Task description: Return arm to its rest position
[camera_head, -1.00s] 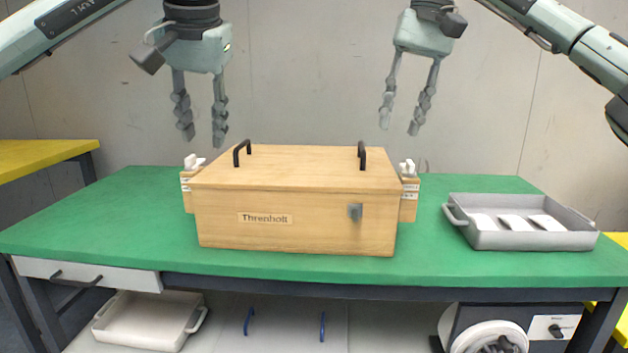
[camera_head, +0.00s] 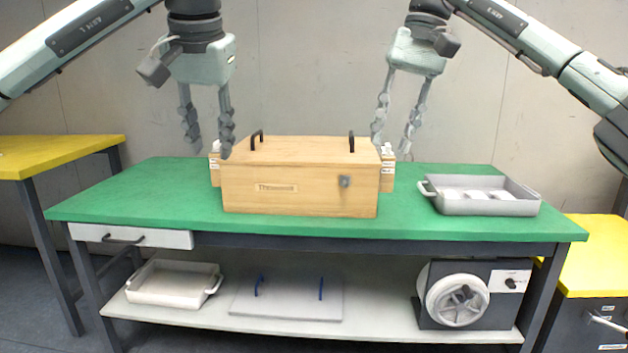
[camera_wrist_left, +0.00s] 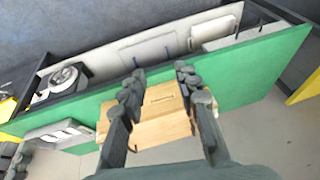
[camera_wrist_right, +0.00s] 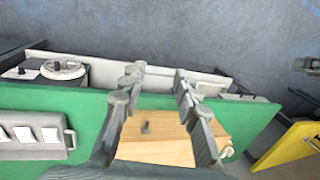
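My left gripper (camera_head: 208,140) hangs fingers-down above the back left of a wooden box, fingers apart and empty. My right gripper (camera_head: 393,132) hangs above the box's right end, also with fingers apart and empty. The wooden box (camera_head: 300,198) has a lid with two black handles, a name plate and a grey latch on its front. In the left wrist view the box (camera_wrist_left: 165,106) lies beyond the open fingers (camera_wrist_left: 160,80). In the right wrist view the box (camera_wrist_right: 158,150) lies beyond the open fingers (camera_wrist_right: 156,80).
The box stands on a green table (camera_head: 130,200). A grey tray (camera_head: 480,208) with several white items is at the right. Small bottles stand behind the box's ends. Below is a shelf with a white tray (camera_head: 175,298), a flat panel (camera_head: 290,300) and a wheeled machine (camera_head: 470,300). Yellow tables flank both sides.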

